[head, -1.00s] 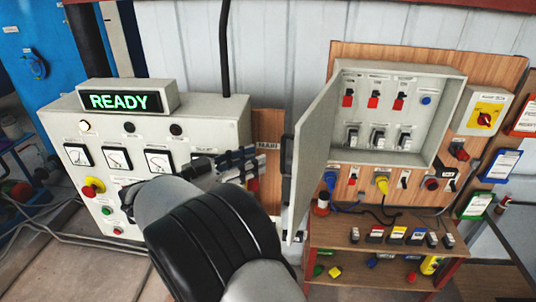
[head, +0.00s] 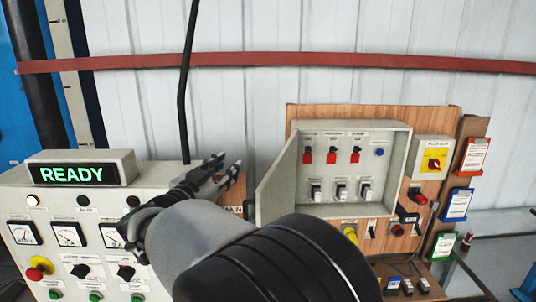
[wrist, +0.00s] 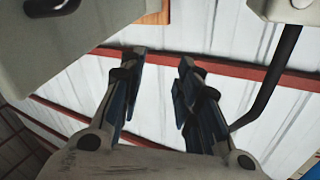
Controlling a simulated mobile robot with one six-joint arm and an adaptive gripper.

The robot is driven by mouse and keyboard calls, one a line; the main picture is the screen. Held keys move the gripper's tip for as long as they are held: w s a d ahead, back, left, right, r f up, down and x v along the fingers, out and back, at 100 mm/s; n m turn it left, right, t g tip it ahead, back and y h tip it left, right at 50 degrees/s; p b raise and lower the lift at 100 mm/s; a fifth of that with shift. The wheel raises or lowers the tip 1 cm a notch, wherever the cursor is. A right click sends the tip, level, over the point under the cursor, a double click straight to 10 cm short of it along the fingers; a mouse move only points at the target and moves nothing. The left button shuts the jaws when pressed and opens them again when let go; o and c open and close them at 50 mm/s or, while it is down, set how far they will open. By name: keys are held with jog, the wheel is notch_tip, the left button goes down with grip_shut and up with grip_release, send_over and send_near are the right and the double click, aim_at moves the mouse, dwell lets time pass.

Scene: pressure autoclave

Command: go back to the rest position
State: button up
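My gripper (head: 222,172) is raised between the control console and the open switch cabinet in the head view, in front of the pale wall. In the wrist view my gripper (wrist: 160,62) has its two dark fingers apart with nothing between them. It touches nothing that I can see. My arm crosses the lower middle of the head view and hides part of the wooden board and what lies below it.
The grey console (head: 150,228) with a green READY sign (head: 72,175) stands at the left. The grey cabinet (head: 402,165) on the wooden board (head: 440,112) has its door (head: 280,178) swung open leftward, near my arm.

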jog(key=s+d+r+n+y, duration=0.4)
jog(key=d+r+n+y, duration=0.25)
jog(key=y, duration=0.35)
jog(key=s+d+f+g+h, duration=0.1)
jog(key=s+d+f+g, duration=0.4)
jog(key=s, duration=0.6)
jog(key=s+d+f+g+h, duration=0.1)
jog(key=s+d+f+g, duration=0.1)
jog(key=s+d+f, duration=0.7)
jog(key=s+d+f+g+h, duration=0.1)
jog(key=s+d+f+g, duration=0.35)
jog(key=s, duration=0.75)
notch_tip(320, 180, down, 27)
jog(key=s+d+b, duration=0.1)
jog(key=s+b, duration=0.1)
jog(key=b, duration=2.1)
jog(key=shift+s+d+n+g+b, duration=0.25)
jog(key=shift+s+n+g+b, duration=0.1)
jog(key=shift+g, duration=0.1)
jog(key=shift+w, duration=0.1)
